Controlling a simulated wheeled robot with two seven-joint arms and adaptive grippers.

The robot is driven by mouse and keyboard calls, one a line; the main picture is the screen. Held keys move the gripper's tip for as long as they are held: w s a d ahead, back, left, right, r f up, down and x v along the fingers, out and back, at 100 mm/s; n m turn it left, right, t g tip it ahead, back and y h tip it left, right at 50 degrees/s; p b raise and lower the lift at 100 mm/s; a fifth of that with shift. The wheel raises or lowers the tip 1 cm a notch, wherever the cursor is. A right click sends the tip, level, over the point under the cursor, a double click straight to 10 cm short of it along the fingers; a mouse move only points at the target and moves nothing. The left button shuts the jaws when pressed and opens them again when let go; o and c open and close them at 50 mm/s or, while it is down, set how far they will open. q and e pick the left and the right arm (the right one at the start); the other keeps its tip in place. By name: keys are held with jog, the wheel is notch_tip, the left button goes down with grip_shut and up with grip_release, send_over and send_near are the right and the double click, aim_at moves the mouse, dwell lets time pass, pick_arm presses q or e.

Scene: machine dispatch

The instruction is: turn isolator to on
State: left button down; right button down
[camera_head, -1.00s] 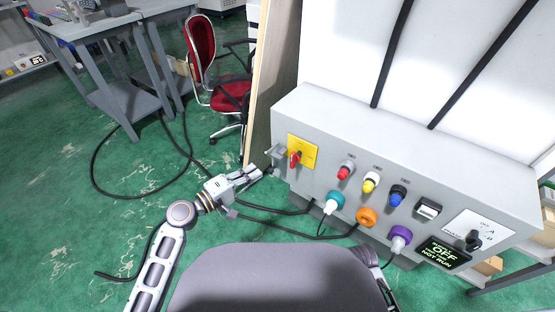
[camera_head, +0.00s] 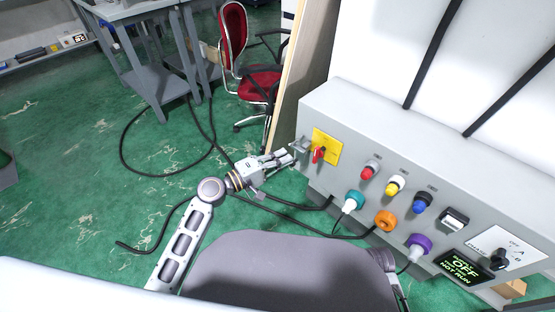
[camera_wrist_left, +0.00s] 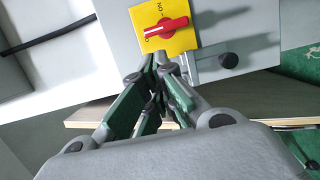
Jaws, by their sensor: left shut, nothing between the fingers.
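The isolator is a red rotary handle (camera_head: 318,154) on a yellow plate (camera_head: 329,142) at the left end of the grey panel's front. In the left wrist view the red handle (camera_wrist_left: 166,27) lies across the yellow plate (camera_wrist_left: 180,42), one end by a mark at the plate's left edge. Another mark reads ON, upside down. My left gripper (camera_head: 290,158) is shut and empty, just left of the isolator. In the left wrist view its fingertips (camera_wrist_left: 153,66) are just below the plate; contact cannot be told. My right gripper is not in view.
The panel (camera_head: 345,110) also carries red, yellow and blue buttons, coloured plugs with cables, a selector knob (camera_head: 499,259) and a display (camera_head: 463,267) reading OFF, NOT RUN. A grey bracket (camera_head: 299,145) with a black knob (camera_wrist_left: 228,60) sits beside the isolator. A red chair (camera_head: 250,82) stands behind.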

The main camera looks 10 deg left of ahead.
aim_at(319, 152)
pick_arm(q)
jog(key=shift+x, duration=3.65)
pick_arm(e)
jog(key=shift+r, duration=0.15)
pick_arm(q)
jog(key=shift+r, duration=0.1)
jog(key=shift+m, duration=0.4)
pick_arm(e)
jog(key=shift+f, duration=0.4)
pick_arm(q)
jog(key=shift+s+d+r, duration=0.1)
jog(key=shift+r, duration=0.1)
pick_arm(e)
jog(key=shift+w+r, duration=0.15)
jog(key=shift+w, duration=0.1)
pick_arm(q)
jog(key=shift+m+p, duration=0.3)
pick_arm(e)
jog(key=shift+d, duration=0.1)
pick_arm(q)
jog(key=shift+r+m, duration=0.1)
jog(key=shift+m, duration=0.2)
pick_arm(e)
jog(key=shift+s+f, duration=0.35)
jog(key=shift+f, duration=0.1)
